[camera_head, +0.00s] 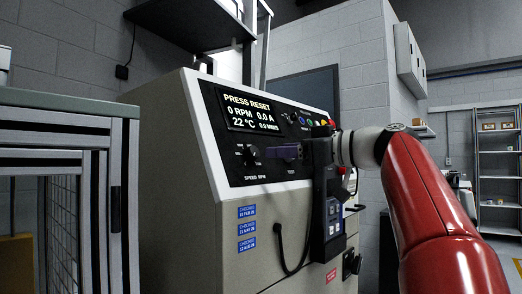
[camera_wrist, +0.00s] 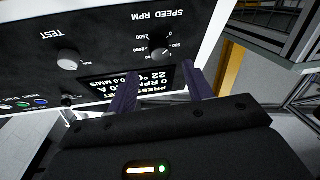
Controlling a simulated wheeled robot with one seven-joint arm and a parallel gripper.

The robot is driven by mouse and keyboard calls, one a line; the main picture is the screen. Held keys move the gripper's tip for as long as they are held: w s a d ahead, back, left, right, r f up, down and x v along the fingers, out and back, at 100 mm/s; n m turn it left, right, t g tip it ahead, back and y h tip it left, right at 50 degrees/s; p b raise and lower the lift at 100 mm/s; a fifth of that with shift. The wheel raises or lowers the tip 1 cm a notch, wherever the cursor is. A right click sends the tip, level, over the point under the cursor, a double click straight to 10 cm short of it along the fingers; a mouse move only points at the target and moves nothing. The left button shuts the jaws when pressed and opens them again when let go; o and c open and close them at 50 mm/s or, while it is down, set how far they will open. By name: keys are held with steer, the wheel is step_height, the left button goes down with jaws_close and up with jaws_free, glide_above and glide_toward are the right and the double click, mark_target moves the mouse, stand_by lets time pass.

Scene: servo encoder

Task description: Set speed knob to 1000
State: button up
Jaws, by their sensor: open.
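The speed knob (camera_head: 251,155) is a small dark knob with a number scale, above the words SPEED RPM on the black panel. In the wrist view, which shows the panel upside down, the speed knob (camera_wrist: 161,54) lies just beyond the fingertips. Its exact setting is too small to read. My gripper (camera_head: 272,152) is in front of the panel, right of the knob in the head view. In the wrist view my gripper (camera_wrist: 160,70) has its two purple fingers apart, with nothing between them. The fingers appear clear of the knob.
The display (camera_head: 248,111) reads PRESS RESET, 0 RPM, 0.0 A, 22 °C. The test knob (camera_wrist: 68,60) sits beside the speed knob. Coloured buttons (camera_head: 309,122) line the panel's right. A grey framed cabinet (camera_head: 70,115) stands at the left. A black cable hangs below the panel.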

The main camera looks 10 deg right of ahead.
mark_target(256, 151)
steer(key=p+x, duration=0.1)
steer(key=x, duration=0.4)
steer(key=shift+w+a, duration=0.2)
steer(key=shift+w, duration=0.05)
steer(key=c, duration=1)
steer(key=shift+o, duration=0.2)
